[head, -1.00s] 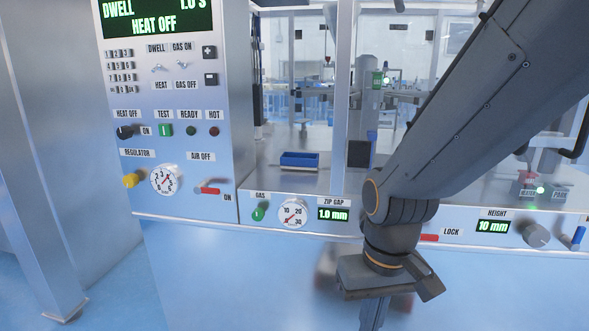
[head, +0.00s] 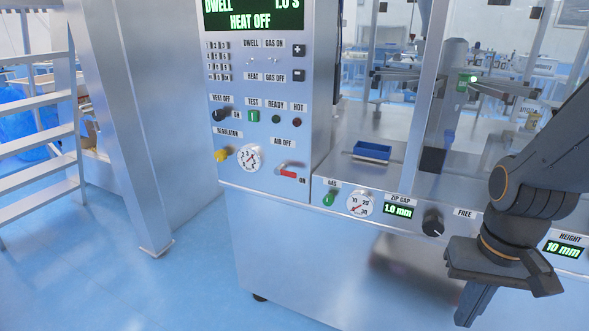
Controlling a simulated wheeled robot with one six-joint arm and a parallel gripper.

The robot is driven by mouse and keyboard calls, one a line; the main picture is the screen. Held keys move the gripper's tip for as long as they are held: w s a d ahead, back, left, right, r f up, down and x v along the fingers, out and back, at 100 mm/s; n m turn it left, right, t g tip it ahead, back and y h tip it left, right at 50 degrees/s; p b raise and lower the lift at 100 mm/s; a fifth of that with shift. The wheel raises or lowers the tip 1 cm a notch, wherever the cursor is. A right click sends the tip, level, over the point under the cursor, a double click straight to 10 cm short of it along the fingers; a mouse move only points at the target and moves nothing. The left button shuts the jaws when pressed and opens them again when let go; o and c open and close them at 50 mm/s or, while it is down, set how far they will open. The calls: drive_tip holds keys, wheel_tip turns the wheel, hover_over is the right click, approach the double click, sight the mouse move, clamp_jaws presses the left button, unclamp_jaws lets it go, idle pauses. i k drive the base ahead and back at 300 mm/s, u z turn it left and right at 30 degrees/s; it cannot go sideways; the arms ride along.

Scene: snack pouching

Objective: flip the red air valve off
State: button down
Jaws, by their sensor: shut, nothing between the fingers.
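The red air valve (head: 288,173) is a small lever with a red grip on the front of the steel cabinet, below the AIR OFF label. Its grip lies to the lower right, toward the ON label. My gripper (head: 470,305) is at the lower right, shut and empty, pointing down in front of the cabinet. It is well to the right of the valve and lower in the picture, not touching it. Nothing hides the valve.
Left of the valve are a pressure gauge (head: 249,158) and a yellow regulator knob (head: 221,155). A green gas knob (head: 329,198) and a second gauge (head: 360,204) are at its lower right. A blue tray (head: 372,151) sits on the deck. Open blue floor lies left.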

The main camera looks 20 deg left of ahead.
sight(281, 169)
drive_tip(key=z, duration=0.55)
drive_tip(key=k, duration=1.3)
drive_tip(key=u, duration=0.25)
drive_tip(key=i, duration=0.65)
drive_tip(key=u, duration=0.55)
drive_tip(key=i, duration=0.8)
drive_tip(key=z, duration=0.45)
